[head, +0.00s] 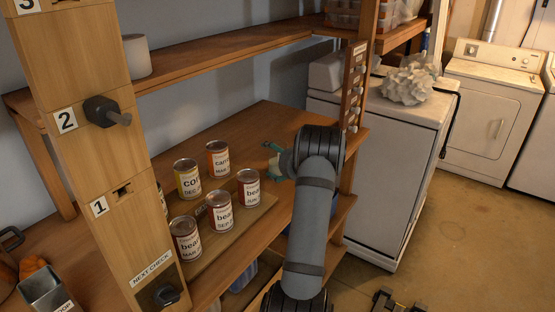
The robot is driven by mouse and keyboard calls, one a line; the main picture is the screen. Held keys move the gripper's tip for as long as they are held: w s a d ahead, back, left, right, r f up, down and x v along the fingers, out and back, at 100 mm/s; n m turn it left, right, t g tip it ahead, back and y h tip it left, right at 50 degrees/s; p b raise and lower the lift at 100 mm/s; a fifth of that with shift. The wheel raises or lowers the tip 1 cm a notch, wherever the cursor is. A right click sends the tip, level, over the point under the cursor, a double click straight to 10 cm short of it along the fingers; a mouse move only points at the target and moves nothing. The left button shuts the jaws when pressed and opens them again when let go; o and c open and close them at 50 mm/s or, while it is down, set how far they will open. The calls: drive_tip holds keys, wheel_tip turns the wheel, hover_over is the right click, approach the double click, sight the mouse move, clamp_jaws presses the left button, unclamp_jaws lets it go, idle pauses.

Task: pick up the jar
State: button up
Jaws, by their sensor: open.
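I cannot pick out a jar with certainty. A plain white cylinder (136,56) stands upright on the upper shelf at the left; I cannot tell whether it is a jar. My grey arm crosses the right end of the wooden counter and hides part of it. What looks like my gripper (398,303) shows as dark parts at the bottom edge, over the floor, with its fingers apart. It is cut off by the frame, and nothing shows between the fingers. It is well away from the cylinder and the counter.
Several labelled cans (221,213) stand on a board on the counter (262,127). A wooden post (82,82) with numbered tags and dark knobs rises at the left. A teal object (274,160) is partly behind my arm. White appliances (495,103) stand right; floor there is open.

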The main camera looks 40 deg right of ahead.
drive_tip(key=shift+x, duration=0.85)
drive_tip(key=shift+r, duration=0.1)
drive_tip(key=shift+c, duration=0.2)
drive_tip(key=c, duration=1.1)
drive_tip(key=shift+d, duration=0.1)
drive_tip(key=shift+c, duration=0.2)
